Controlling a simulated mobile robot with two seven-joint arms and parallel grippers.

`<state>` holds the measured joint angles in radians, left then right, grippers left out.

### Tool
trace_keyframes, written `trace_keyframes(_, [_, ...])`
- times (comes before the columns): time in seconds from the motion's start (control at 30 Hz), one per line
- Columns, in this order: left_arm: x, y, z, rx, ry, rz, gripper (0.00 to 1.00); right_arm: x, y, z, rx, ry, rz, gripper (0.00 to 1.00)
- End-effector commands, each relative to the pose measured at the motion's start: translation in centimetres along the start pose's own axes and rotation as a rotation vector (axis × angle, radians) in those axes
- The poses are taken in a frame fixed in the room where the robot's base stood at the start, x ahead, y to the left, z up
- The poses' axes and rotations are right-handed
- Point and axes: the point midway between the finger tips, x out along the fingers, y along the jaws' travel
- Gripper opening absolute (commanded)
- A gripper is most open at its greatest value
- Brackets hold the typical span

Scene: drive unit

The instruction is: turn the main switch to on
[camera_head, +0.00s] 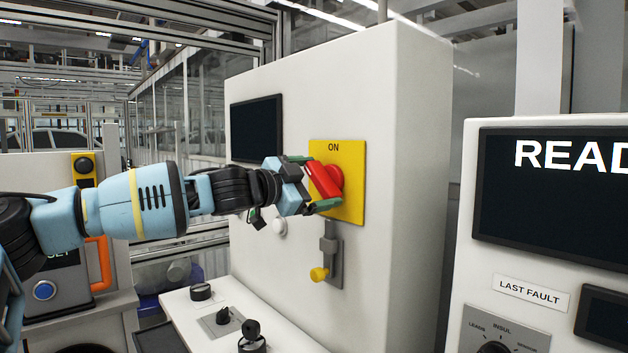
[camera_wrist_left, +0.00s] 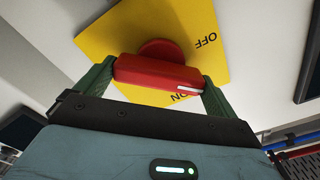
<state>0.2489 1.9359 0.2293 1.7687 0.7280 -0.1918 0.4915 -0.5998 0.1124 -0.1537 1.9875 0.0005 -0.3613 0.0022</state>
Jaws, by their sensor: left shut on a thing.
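The main switch has a red handle (camera_head: 323,181) on a yellow plate (camera_head: 350,190) on the front of the white cabinet. ON is printed at the top of the plate. In the head view the handle slants from upper left to lower right. My left gripper (camera_head: 312,182) is shut on the handle, one green finger at each end. The wrist view shows the handle (camera_wrist_left: 150,74) between both fingers, with a white mark at its right end near the ON label. OFF shows on the plate (camera_wrist_left: 180,25) there. My right gripper is not in view.
Below the plate is a grey bracket with a yellow knob (camera_head: 319,274). A dark screen (camera_head: 257,129) is on the cabinet (camera_head: 400,120). A console shelf (camera_head: 190,318) with black knobs lies below my arm. A panel with a large display (camera_head: 550,200) stands at right.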

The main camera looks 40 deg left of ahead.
Motion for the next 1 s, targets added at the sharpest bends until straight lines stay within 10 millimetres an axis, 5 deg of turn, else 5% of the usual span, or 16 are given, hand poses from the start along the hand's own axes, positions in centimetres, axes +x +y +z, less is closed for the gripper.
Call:
trace_keyframes(0.6, [0.02,-0.04,0.07,0.567,-0.003,-0.001,0.72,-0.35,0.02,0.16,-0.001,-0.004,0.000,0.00])
trace_keyframes(1.0, [0.03,-0.06,0.08,0.784,-0.003,-0.001,0.72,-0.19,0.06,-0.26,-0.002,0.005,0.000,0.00])
